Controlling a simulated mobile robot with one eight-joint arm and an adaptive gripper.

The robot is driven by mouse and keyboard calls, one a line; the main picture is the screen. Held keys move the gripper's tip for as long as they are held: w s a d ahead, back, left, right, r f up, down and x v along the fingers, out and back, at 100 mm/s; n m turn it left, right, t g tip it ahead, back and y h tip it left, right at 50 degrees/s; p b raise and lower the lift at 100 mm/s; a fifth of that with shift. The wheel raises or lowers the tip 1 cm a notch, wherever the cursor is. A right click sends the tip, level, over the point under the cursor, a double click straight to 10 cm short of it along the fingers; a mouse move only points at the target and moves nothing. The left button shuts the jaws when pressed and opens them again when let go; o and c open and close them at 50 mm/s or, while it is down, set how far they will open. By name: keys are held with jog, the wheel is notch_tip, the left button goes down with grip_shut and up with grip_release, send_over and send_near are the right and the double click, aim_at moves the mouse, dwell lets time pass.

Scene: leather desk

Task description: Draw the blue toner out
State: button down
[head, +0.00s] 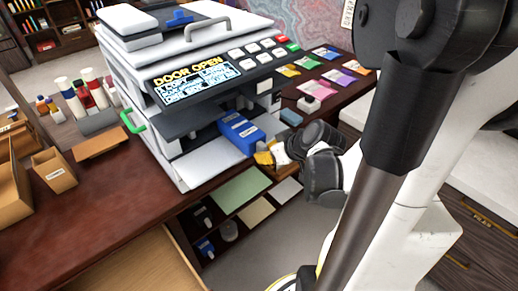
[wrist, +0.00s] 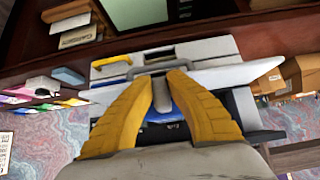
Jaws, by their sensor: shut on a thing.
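The printer (head: 185,75) stands on the desk with its front open, and its screen reads "DOOR OPEN". The blue toner (head: 240,132) sits in the front opening, its near end showing beyond the dark inside. My gripper (head: 268,155) is at the near end of the toner, its yellow fingers low and to the right of it. In the wrist view my gripper (wrist: 173,78) is shut, with a grey grip part between the fingers and the blue toner (wrist: 160,130) partly showing behind them. The toner's far end is hidden inside the printer.
A green handle (head: 131,121) is on the printer's left side. Open cardboard boxes (head: 54,170) and several bottles (head: 70,98) stand to the left. Coloured packets (head: 325,75) lie to the right. A shelf with a green sheet (head: 240,187) is below the desk edge.

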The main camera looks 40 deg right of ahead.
jog(key=s, duration=1)
jog(key=shift+d, duration=0.15)
